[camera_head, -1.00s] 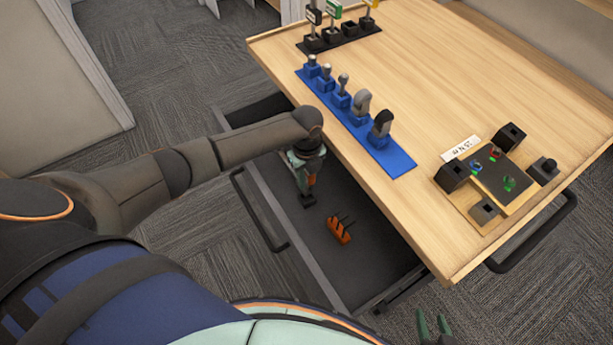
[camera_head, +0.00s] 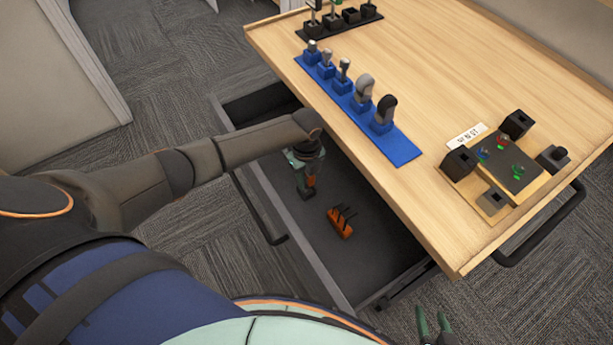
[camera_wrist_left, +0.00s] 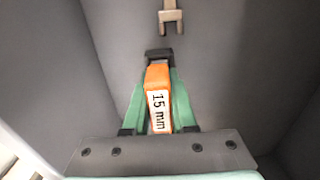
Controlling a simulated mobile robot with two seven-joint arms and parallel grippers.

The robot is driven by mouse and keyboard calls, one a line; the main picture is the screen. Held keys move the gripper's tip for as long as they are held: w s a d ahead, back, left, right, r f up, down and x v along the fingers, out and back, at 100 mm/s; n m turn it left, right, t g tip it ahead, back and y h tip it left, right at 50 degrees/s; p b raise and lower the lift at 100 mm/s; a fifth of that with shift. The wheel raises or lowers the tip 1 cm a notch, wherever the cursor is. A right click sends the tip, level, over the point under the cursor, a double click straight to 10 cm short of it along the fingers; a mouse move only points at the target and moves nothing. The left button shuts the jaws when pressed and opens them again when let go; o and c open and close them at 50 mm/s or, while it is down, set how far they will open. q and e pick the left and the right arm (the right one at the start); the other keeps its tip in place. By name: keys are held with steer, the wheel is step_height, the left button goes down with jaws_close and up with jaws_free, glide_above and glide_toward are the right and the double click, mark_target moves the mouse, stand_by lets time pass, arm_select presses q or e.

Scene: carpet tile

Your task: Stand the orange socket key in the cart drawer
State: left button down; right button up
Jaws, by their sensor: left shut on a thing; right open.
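My left gripper (camera_head: 307,178) is shut on the orange socket key (camera_wrist_left: 158,95), which bears a "15 mm" label in the left wrist view. The key also shows in the head view (camera_head: 311,182), roughly upright, with its dark end pointing down. It is inside the open cart drawer (camera_head: 375,258), over the dark drawer floor. Whether its dark end touches the floor I cannot tell. My right gripper (camera_head: 434,325) is open and empty at the bottom edge, outside the drawer.
An orange block with black pegs (camera_head: 340,222) sits in the drawer, right of the key. On the wooden cart top (camera_head: 440,90) stand a blue rack (camera_head: 400,150) of several tools, a black rack and a small fixture. A pale forked piece (camera_wrist_left: 171,16) shows in the wrist view.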

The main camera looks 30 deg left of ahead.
arm_select(q)
steer(key=shift+f, duration=0.2)
steer(key=c, duration=0.6)
jaws_free()
steer(key=shift+c, duration=0.2)
step_height(320, 180, up, 13)
steer(key=shift+f+p, duration=0.2)
steer(key=shift+p, duration=0.3)
steer(key=shift+s, duration=0.1)
